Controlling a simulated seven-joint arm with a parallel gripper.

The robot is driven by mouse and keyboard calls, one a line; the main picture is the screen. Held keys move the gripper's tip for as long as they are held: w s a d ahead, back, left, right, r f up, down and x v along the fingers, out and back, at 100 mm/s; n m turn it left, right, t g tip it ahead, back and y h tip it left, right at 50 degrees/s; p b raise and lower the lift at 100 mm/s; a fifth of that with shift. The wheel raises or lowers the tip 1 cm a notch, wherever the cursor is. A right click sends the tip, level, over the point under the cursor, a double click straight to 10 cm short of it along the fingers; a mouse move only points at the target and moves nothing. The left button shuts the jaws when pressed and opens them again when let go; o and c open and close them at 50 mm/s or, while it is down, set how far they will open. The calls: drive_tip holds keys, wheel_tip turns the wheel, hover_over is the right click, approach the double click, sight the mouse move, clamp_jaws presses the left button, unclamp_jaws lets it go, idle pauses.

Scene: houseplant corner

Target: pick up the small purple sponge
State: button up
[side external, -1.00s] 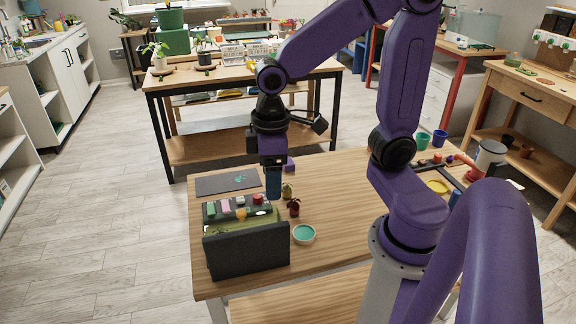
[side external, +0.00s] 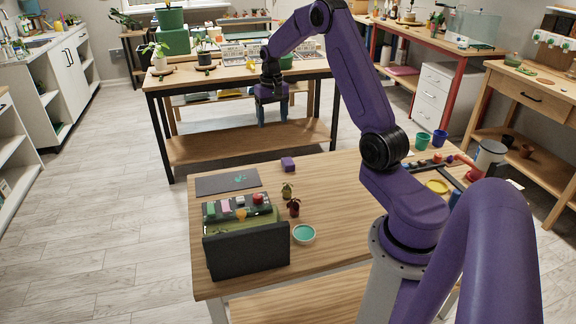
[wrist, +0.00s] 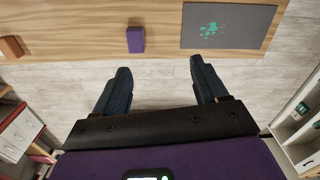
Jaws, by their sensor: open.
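The small purple sponge (side external: 288,164) is a block lying on the wooden table near its far edge, right of the dark grey mat. In the wrist view the sponge (wrist: 136,40) lies near the table edge, ahead of the fingertips and between their lines. My gripper (side external: 273,122) is open and empty, raised beyond the table's far edge. In the wrist view my gripper (wrist: 159,64) shows its two dark fingers spread wide over the floor, apart from the sponge.
The dark grey mat (side external: 213,187) with a green splat lies beside the sponge. Another wooden table (side external: 160,84) stands behind. The table's middle right is clear.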

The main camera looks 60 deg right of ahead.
drive_tip(key=m, duration=0.2)
hover_over(288, 161)
drive_tip(key=f, duration=0.2)
wheel_tip(288, 161, down, 17)
drive_tip(key=shift+f, duration=0.1)
drive_tip(key=c, duration=1.1)
